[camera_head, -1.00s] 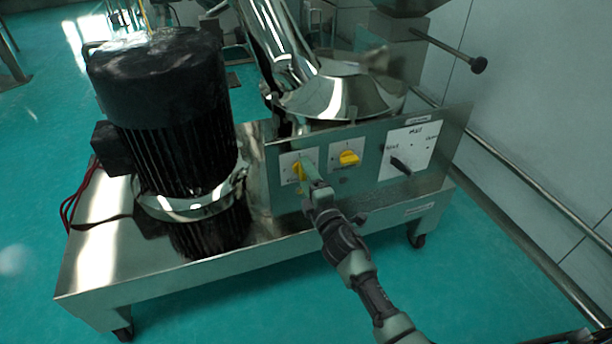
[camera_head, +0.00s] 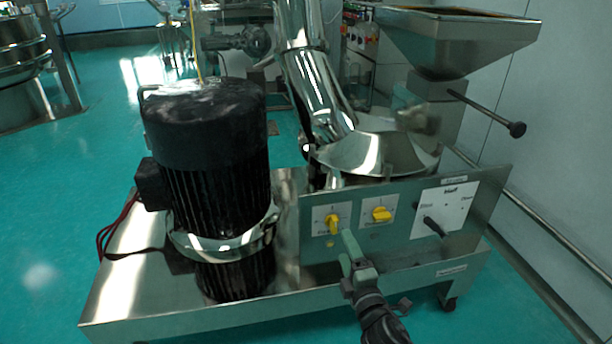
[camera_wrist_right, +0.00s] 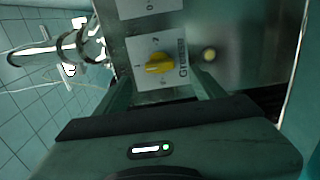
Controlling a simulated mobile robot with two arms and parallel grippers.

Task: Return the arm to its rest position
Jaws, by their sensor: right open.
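My right gripper (camera_head: 351,250) is in front of the control panel, just below and to the right of the left yellow knob (camera_head: 333,223). In the right wrist view its two fingers (camera_wrist_right: 165,92) are spread apart with nothing between them. The yellow knob (camera_wrist_right: 160,63) shows beyond the fingertips on a white label, apart from them. A second yellow knob (camera_head: 382,214) is to its right on the panel. My left gripper is not in the head view.
The panel (camera_head: 412,247) also carries a black lever switch (camera_head: 434,227). A large black motor (camera_head: 212,180) stands left on the steel base (camera_head: 130,300). A steel hopper (camera_head: 455,42) with a handle rod (camera_head: 485,110) is at right. A wall rail (camera_head: 560,290) runs along the right.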

